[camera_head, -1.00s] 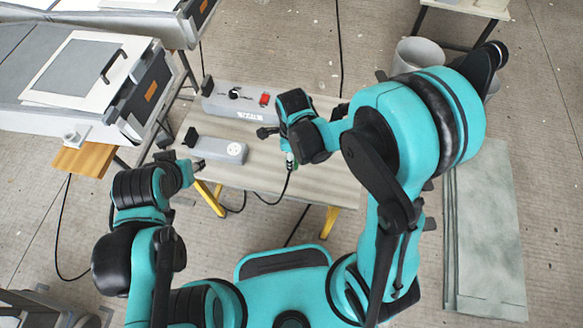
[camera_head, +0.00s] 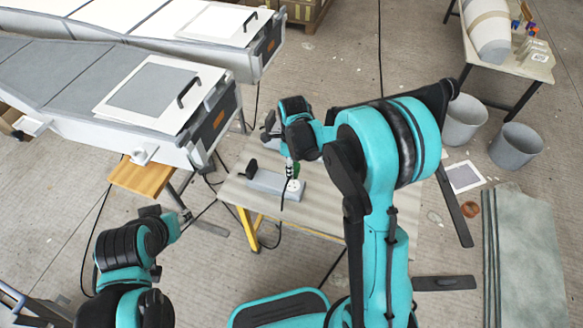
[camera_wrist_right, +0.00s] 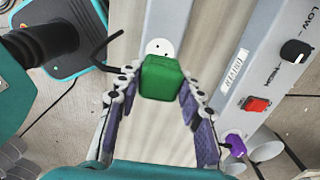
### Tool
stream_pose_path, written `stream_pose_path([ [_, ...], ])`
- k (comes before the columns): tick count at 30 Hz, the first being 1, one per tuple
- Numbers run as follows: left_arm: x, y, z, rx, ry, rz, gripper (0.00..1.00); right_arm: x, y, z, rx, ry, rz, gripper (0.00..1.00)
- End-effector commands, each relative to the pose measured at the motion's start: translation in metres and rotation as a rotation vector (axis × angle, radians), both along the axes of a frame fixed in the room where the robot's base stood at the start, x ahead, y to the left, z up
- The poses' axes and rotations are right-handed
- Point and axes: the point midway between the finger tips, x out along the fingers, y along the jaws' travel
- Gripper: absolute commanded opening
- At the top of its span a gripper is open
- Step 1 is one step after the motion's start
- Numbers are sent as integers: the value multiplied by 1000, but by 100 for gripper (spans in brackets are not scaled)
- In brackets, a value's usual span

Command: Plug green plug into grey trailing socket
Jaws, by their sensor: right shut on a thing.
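The green plug (camera_wrist_right: 161,78) is held between the two fingers of my right gripper (camera_wrist_right: 158,85). In the head view the gripper (camera_head: 290,160) hangs over the bench, with the plug (camera_head: 296,169) partly hidden under it. The grey trailing socket (camera_head: 268,182) lies on the bench, its white outlet face (camera_head: 294,186) at its right end just below the plug. In the wrist view the outlet (camera_wrist_right: 160,47) shows just beyond the plug. I cannot tell whether they touch. My left gripper (camera_head: 152,212) is off the bench at lower left; its fingers are unclear.
The bench (camera_head: 325,210) has free room right of the socket. A grey unit with a red switch (camera_wrist_right: 256,105) and a purple plug (camera_wrist_right: 236,146) is beside the socket in the wrist view. A black cable (camera_head: 277,232) hangs off the bench front. Large moulds (camera_head: 160,85) stand left.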

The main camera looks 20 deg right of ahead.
Motion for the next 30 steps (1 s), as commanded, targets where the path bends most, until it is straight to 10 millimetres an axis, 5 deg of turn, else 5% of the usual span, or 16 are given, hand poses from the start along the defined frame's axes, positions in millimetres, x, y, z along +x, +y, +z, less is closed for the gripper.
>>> stream_pose_path([
  [30,0,0,-41,0,0,0,40,0,0,-59,0,0,1,12],
])
